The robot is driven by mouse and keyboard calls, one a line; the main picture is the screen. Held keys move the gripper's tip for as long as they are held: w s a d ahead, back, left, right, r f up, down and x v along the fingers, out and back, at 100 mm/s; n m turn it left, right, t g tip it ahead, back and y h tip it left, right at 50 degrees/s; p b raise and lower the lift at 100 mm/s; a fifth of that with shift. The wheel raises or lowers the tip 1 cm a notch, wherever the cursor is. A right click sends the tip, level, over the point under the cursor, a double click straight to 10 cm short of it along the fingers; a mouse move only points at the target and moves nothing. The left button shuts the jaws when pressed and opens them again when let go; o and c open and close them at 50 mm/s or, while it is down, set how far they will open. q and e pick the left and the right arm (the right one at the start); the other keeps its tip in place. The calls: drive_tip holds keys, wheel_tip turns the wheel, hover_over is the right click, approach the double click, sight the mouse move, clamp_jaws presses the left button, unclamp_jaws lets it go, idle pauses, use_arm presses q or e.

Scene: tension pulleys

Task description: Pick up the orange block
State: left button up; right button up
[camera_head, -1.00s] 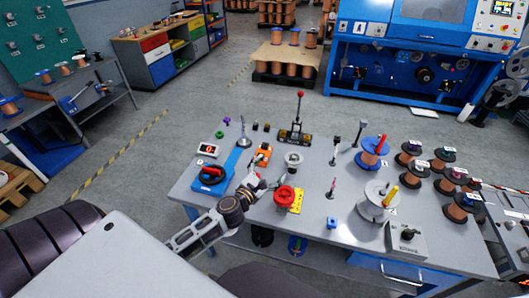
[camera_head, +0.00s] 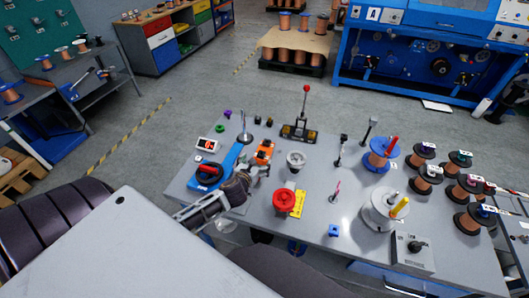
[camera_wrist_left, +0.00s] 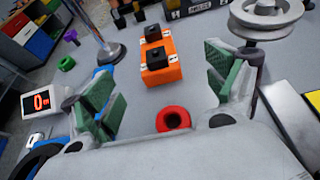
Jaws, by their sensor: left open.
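The orange block (camera_head: 264,152) lies on the grey table, with dark square parts on its top. In the left wrist view the orange block (camera_wrist_left: 160,62) sits ahead of and roughly between the fingers, apart from them. My left gripper (camera_head: 257,172) is just in front of the block in the head view, with its fingers pointing towards it. In the wrist view the left gripper (camera_wrist_left: 160,88) is open and empty, with green pads on its fingers. My right gripper does not show.
A blue device with a red knob (camera_head: 208,170) is left of the gripper. A metal stand (camera_head: 244,128) is left of the block, and a grey pulley (camera_head: 296,160) is right. A red spool (camera_head: 284,200) and yellow plate (camera_head: 299,204) are near. A red ring (camera_wrist_left: 172,118) lies between the fingers.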

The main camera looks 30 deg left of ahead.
sight(263, 154)
use_arm(q)
drive_tip(key=shift+w+f, duration=0.15)
drive_tip(key=shift+w, duration=0.15)
drive_tip(key=shift+x, duration=1.2)
drive_tip(key=shift+b+x, duration=0.35)
drive_tip(key=shift+x, duration=2.5)
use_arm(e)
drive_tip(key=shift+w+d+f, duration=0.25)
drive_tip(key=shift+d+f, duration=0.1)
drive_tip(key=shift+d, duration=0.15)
use_arm(q)
drive_tip(key=shift+a, duration=0.1)
drive_tip(key=shift+w+a+f, duration=0.35)
drive_tip(key=shift+w, duration=0.25)
drive_tip(key=shift+w+a+f, duration=0.3)
drive_tip(key=shift+w+f, duration=0.05)
drive_tip(key=shift+w, duration=0.25)
drive_tip(key=shift+b+x, duration=0.35)
drive_tip(key=shift+x, duration=0.7)
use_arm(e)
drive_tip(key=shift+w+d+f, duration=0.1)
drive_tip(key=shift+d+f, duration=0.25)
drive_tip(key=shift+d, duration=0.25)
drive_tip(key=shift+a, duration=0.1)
use_arm(q)
drive_tip(key=shift+c, duration=0.5)
